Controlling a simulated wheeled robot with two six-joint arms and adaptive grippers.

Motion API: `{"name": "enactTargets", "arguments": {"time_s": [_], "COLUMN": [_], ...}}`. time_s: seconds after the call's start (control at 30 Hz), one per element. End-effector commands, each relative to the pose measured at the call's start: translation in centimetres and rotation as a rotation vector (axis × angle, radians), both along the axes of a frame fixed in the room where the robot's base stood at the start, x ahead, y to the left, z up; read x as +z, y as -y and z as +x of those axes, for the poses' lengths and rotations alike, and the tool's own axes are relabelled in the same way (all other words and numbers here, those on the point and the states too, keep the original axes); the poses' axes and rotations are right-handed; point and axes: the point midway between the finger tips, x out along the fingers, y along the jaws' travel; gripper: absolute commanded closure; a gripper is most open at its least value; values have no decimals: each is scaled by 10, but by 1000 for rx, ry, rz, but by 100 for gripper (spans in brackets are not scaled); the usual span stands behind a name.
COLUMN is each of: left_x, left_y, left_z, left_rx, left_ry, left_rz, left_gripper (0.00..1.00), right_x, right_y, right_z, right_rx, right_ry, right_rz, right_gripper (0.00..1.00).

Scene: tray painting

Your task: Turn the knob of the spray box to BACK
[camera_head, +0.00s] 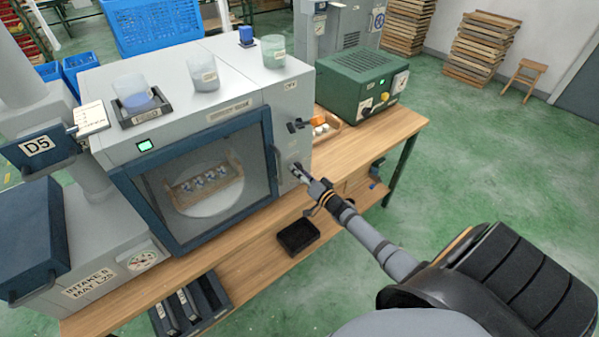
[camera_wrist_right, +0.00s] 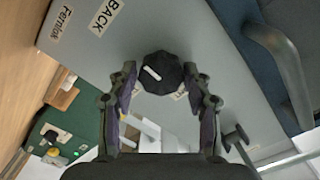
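The spray box (camera_head: 97,136) is a grey cabinet with a blue-framed window, standing on a wooden bench. Its knob (camera_wrist_right: 162,74) is black and faceted, with a white mark on its face slanting toward the upper left, roughly toward the BACK label (camera_wrist_right: 106,15) in the wrist view. Other labels by the knob are partly hidden by the fingers. My left gripper is not in view.
A green box (camera_head: 350,80) with knobs stands on the bench behind my right gripper. Cups (camera_head: 203,73) stand on the spray box. Behind its window is a tray (camera_head: 205,187) with small pieces. A black bin (camera_head: 298,236) is on the lower shelf.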

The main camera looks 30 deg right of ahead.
Motion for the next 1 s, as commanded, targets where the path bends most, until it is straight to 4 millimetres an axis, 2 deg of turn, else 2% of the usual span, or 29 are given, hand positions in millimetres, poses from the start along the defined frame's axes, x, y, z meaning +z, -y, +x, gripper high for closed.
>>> {"name": "enactTargets", "arguments": {"time_s": [0.1, 0.37, 0.47, 0.57, 0.8, 1.0], "left_x": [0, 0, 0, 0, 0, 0], "left_y": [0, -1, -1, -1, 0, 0], "left_z": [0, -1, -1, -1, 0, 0], "left_rx": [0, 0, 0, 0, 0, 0], "left_ry": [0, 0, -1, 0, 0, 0], "left_rz": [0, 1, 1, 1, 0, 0], "left_gripper": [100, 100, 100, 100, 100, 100], "right_x": [1, 1, 1, 0, 0, 1], "right_y": [0, 0, 1, 2, 6, 9], "right_z": [0, 0, -7, -27, -85, -114], "right_rx": [0, 1, 1, 3, 4, 1], "right_ry": [1, 2, 2, -1, -3, 0], "right_rz": [-1, -3, -6, -5, -4, -3], "right_gripper": [34, 34, 34, 34, 34, 34]}}
